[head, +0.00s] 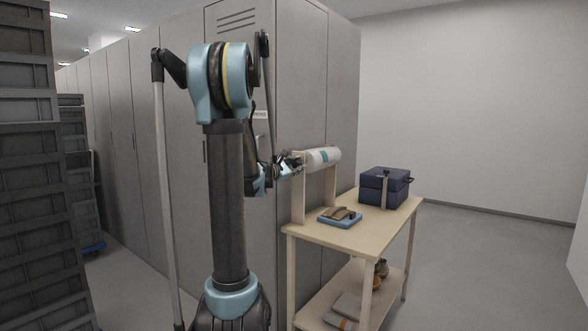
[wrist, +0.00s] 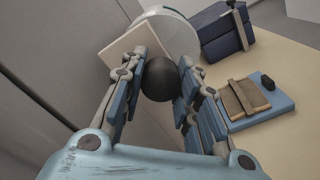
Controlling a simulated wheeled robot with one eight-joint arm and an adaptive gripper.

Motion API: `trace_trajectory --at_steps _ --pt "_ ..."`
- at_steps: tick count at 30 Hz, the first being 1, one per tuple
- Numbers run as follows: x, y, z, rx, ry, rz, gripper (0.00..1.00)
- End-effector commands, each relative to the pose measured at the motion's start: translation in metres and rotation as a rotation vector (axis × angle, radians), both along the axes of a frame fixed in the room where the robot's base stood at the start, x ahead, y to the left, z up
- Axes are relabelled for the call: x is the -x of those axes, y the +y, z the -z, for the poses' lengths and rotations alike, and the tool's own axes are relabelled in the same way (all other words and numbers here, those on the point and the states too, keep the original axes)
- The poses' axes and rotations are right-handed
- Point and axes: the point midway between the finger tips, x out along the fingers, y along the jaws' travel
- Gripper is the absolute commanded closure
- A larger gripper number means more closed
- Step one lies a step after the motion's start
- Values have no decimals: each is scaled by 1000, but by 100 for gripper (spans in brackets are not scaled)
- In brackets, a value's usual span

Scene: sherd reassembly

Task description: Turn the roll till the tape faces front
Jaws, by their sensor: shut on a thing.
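A white roll (head: 313,160) lies level on a wooden stand (head: 298,194) at the table's left end. In the wrist view the roll's white end (wrist: 178,33) shows behind the stand's pale upright (wrist: 124,48), and no tape is visible there. My gripper (head: 291,163) is at the roll's near end. In the wrist view its fingers (wrist: 163,68) are shut around a dark round knob (wrist: 160,84) at that end. The fingers partly hide the knob.
A blue tray (head: 325,219) with brown sherds lies on the table (head: 350,237). A strapped dark blue box (head: 372,190) stands behind it. Grey lockers (head: 310,90) rise close along the table's left side. The lower shelf holds pots and flat items. Floor is clear to the right.

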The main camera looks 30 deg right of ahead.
Motion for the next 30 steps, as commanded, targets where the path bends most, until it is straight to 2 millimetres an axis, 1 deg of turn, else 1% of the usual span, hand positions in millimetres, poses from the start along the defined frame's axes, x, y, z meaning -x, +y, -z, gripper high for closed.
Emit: trace_trajectory --at_steps 7,8,9,10,19,22,26,30 --pt "2 0 1 -3 -2 2 95" --pt "2 0 1 -3 -2 2 64" --pt "1 0 1 -2 -3 2 55" --pt "1 0 1 -2 -3 2 50" --pt "1 0 0 -1 -2 1 50" --pt "2 3 0 -1 -2 1 50" --pt "6 15 0 -1 -2 -1 50" --pt "15 38 1 -1 -2 -2 50"
